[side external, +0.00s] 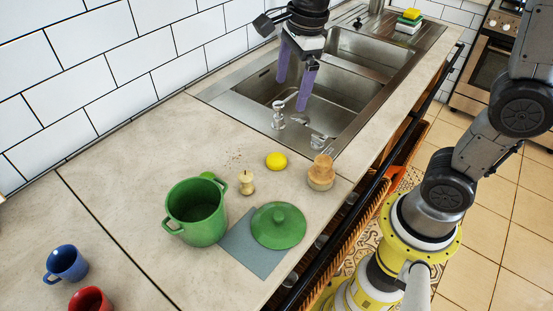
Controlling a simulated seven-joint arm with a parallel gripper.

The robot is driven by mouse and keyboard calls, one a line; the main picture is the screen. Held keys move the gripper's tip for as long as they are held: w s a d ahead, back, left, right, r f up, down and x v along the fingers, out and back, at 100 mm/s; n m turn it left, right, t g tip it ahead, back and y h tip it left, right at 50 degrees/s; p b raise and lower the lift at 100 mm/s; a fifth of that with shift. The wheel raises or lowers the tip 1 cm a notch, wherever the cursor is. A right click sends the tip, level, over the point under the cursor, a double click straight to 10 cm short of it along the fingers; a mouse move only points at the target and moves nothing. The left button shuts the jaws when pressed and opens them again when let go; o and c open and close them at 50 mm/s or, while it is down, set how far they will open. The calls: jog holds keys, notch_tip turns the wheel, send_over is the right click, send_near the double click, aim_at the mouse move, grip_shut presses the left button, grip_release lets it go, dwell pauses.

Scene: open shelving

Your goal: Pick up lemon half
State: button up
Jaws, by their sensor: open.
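A small rounded yellow lemon piece (276,160), which I take for the lemon half, lies on the counter in front of the sink. Its cut face cannot be made out. My gripper (290,92) has its two purple fingers spread and pointing down. It is over the sink, above and behind the lemon piece in the picture, with nothing between the fingers.
A green pot (195,228), its green lid (278,226) on a grey mat (240,240), a wooden mill (246,183) and a wooden jar (321,173) stand near the lemon. A soap dispenser (278,115) is by the sink. Blue (66,263) and red (90,299) mugs are front left.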

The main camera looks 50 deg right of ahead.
jog(key=w+a+f+g, duration=0.2)
jog(key=w+f, duration=0.1)
jog(key=f, duration=0.3)
send_over(277, 155)
jog(key=f, duration=0.8)
jog(key=shift+w+a, duration=0.1)
jog(key=shift+w, duration=0.15)
jog(key=shift+s+f, duration=0.2)
jog(key=shift+f, duration=2.85)
jog(key=c, duration=1.4)
